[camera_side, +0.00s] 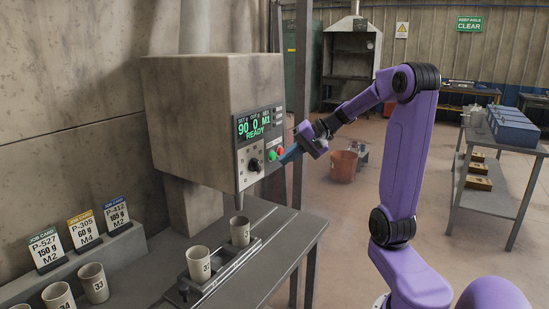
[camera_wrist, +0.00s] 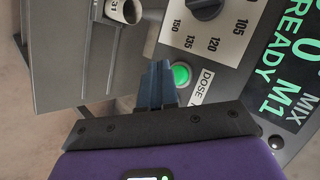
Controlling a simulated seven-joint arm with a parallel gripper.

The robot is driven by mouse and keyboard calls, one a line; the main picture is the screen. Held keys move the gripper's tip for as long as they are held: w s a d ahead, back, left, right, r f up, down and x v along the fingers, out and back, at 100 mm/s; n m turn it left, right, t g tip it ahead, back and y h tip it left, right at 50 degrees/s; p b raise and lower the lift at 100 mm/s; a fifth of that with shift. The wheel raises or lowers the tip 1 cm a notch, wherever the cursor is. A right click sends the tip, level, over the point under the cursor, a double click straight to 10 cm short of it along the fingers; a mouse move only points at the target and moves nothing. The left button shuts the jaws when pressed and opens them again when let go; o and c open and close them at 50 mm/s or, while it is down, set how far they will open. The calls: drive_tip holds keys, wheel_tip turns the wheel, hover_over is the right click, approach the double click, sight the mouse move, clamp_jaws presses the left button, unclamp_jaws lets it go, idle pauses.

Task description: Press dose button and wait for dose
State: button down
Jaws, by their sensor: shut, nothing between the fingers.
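The dosing machine (camera_side: 215,110) has a panel whose display (camera_side: 258,124) reads 90, 0, M1 and READY. The green dose button (camera_side: 272,155) sits right of the black knob (camera_side: 254,165). In the wrist view the green button (camera_wrist: 180,74) is lit beside a DOSE label (camera_wrist: 203,86). My gripper (camera_side: 284,158) is shut and empty, its blue fingers pointing at the panel close to the buttons. In the wrist view the fingertips (camera_wrist: 156,68) lie just left of the green button. I cannot tell whether they touch the panel. A cup (camera_side: 240,231) stands upright below the nozzle (camera_side: 238,201).
A cup marked 33 (camera_side: 198,264) stands on the same rail (camera_side: 222,266). Several cups, including one marked 33 (camera_side: 93,283), stand at the left by the job cards (camera_side: 83,229). A side table (camera_side: 500,190) with blue boxes is at the right. A red bucket (camera_side: 342,167) is on the floor.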

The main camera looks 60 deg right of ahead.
drive_tip(key=shift+w, duration=0.1)
drive_tip(key=shift+w, duration=0.3)
drive_tip(key=shift+w, duration=0.45)
idle(0.9)
drive_tip(key=shift+s, duration=0.9)
drive_tip(key=shift+s, duration=2.5)
